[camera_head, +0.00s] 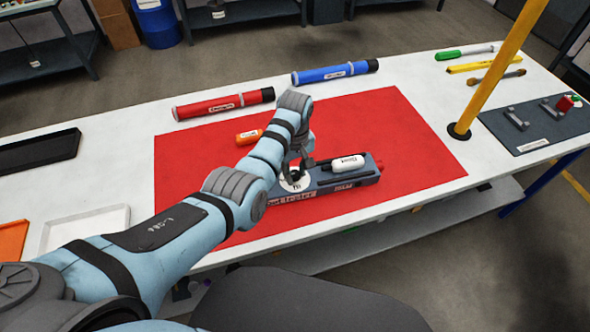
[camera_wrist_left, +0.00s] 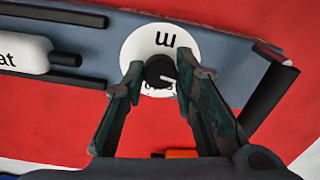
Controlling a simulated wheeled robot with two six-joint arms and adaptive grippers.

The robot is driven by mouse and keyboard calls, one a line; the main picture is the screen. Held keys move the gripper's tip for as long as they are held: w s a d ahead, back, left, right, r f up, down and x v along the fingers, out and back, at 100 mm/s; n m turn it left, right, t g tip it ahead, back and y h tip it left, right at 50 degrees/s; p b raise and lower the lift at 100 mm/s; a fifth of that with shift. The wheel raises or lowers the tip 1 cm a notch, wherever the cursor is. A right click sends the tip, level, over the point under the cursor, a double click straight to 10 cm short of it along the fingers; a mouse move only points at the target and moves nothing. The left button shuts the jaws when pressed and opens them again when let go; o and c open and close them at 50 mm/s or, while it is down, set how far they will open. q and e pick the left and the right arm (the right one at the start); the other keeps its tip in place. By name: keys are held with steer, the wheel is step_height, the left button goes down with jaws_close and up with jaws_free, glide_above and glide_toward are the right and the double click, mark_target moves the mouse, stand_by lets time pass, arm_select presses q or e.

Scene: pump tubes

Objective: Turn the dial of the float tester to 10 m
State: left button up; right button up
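The float tester (camera_head: 322,187), a long grey-blue body with a red end, lies on the red mat. Its dial (camera_head: 290,184) is at the left end, partly hidden by my left gripper (camera_head: 298,166). In the left wrist view the dial (camera_wrist_left: 183,40) is a white disc with an "m" and a black knob (camera_wrist_left: 160,70) bearing a white mark. My left gripper (camera_wrist_left: 161,72) has a fingertip on each side of the knob; I cannot tell whether they press on it. The other dial marks are mostly hidden. A white float (camera_head: 349,162) lies on the tester. My right gripper is not in view.
The red mat (camera_head: 410,150) is bare right of the tester. An orange item (camera_head: 248,137), a red tube (camera_head: 222,104) and a blue tube (camera_head: 335,73) lie behind. A yellow post (camera_head: 490,75) stands at right. Trays (camera_head: 88,228) lie at left.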

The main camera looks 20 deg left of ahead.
arm_select(q)
jaws_close()
steer(key=shift+r+m+p, duration=0.1)
steer(key=shift+m+p, duration=0.85)
steer(key=shift+m, duration=0.35)
steer(key=m+p, duration=0.1)
steer(key=m, duration=0.3)
steer(key=shift+p, duration=0.3)
steer(key=m, duration=0.5)
steer(key=shift+m+p, duration=0.4)
steer(key=m, duration=0.5)
steer(key=shift+f, duration=0.2)
steer(key=shift+m, duration=0.3)
